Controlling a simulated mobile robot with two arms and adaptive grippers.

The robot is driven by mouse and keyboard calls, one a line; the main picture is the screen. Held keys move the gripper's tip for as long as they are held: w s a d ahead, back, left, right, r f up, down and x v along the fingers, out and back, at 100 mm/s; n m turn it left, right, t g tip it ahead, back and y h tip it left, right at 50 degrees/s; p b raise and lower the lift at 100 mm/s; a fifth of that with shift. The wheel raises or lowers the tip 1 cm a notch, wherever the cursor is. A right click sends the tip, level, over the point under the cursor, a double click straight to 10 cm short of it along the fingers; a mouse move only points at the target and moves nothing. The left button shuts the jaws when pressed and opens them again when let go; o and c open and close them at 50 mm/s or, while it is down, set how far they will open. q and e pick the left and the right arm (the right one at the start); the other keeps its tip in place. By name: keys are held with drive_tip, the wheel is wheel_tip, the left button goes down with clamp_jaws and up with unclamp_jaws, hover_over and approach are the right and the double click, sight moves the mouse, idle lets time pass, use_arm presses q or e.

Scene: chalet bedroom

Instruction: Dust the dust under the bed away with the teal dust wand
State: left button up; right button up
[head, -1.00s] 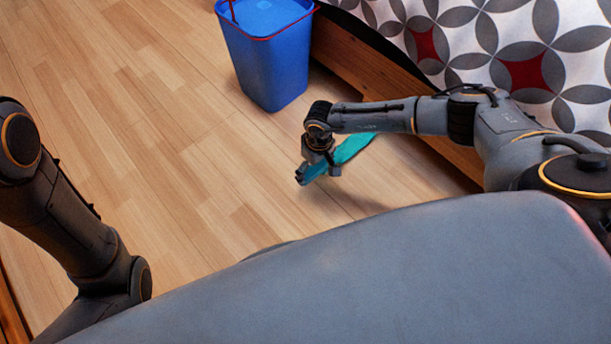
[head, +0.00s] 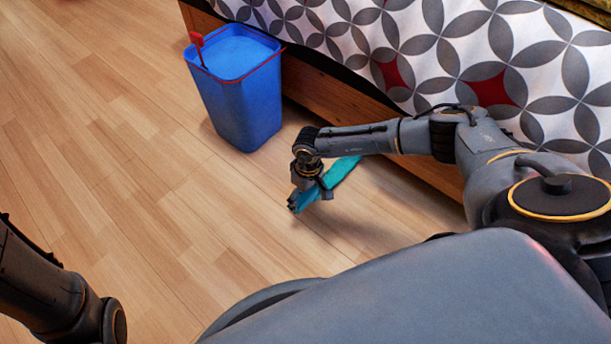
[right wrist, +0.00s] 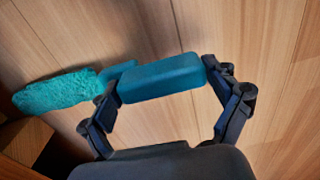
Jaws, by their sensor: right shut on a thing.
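The teal dust wand (head: 342,170) is in my right gripper (head: 310,193), held above the floor beside the bed (head: 410,176). In the right wrist view, my right gripper (right wrist: 170,95) is shut on the wand's smooth teal handle (right wrist: 160,77). The wand's fluffy head (right wrist: 55,91) points left there, toward a wooden edge at the lower left. In the head view, part of the wand is behind my right gripper. My left arm shows at the lower left, but its gripper is out of view. No dust shows, and the space under the bed is hidden.
A blue bin (head: 240,95) with a red rim and a red piece at its corner stands on the floor against the bed's side. A patterned grey, white and red cover (head: 440,45) lies on the bed. The wooden floor (head: 110,130) at the left is clear.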

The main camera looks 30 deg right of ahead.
drive_tip(key=shift+f, duration=0.3)
